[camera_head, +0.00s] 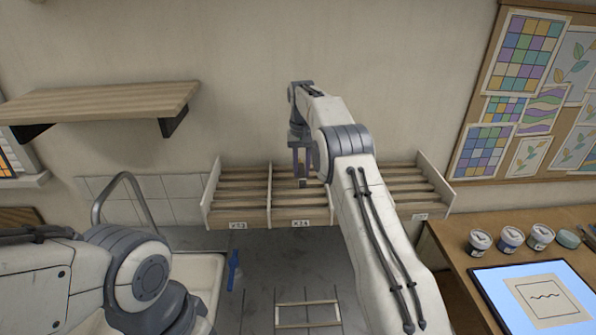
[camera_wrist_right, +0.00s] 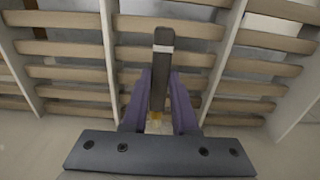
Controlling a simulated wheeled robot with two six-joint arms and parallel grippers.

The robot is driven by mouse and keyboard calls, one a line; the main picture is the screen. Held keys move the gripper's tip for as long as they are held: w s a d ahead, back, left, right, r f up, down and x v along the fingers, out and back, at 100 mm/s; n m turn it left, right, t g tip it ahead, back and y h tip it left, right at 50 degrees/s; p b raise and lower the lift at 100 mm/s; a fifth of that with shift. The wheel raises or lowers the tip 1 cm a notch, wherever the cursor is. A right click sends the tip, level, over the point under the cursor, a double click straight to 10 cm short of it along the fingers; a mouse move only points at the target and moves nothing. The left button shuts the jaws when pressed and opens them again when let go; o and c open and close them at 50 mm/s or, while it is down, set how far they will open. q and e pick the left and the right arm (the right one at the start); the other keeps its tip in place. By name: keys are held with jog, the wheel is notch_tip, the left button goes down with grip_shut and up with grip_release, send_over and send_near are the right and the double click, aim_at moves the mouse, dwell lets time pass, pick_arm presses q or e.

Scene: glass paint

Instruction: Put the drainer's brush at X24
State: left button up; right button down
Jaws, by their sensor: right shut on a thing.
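My right gripper (camera_head: 303,165) is at the slatted wall rack, above the middle compartment, whose label (camera_head: 300,223) reads X24. In the right wrist view its two purple fingers (camera_wrist_right: 158,105) are shut on the brush (camera_wrist_right: 162,65). The brush has a dark handle with a pale band, and a small yellowish part shows between the fingers. The handle points toward the slats of the compartment between two dividers; I cannot tell whether it touches them. In the head view the brush is mostly hidden by the gripper. My left arm shows at lower left, but its gripper is out of view.
The neighbouring compartment, labelled X23 (camera_head: 238,225), looks empty. My right arm covers part of the rack's right side. A wooden shelf (camera_head: 110,102) is at upper left, a sink (camera_head: 212,275) below it. Paint jars (camera_head: 480,241) and a light panel (camera_head: 500,300) are at right.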

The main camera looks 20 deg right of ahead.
aim_at(298, 190)
jog(key=shift+w+a+f, duration=0.35)
jog(key=shift+a, duration=0.05)
notch_tip(298, 190, down, 3)
jog(key=shift+f+p, duration=0.1)
jog(key=shift+p, duration=1.05)
jog(key=shift+f, duration=0.3)
pick_arm(q)
notch_tip(298, 190, up, 3)
pick_arm(e)
jog(key=shift+f, duration=0.15)
jog(key=shift+f, duration=0.1)
jog(key=c, duration=0.7)
grip_release()
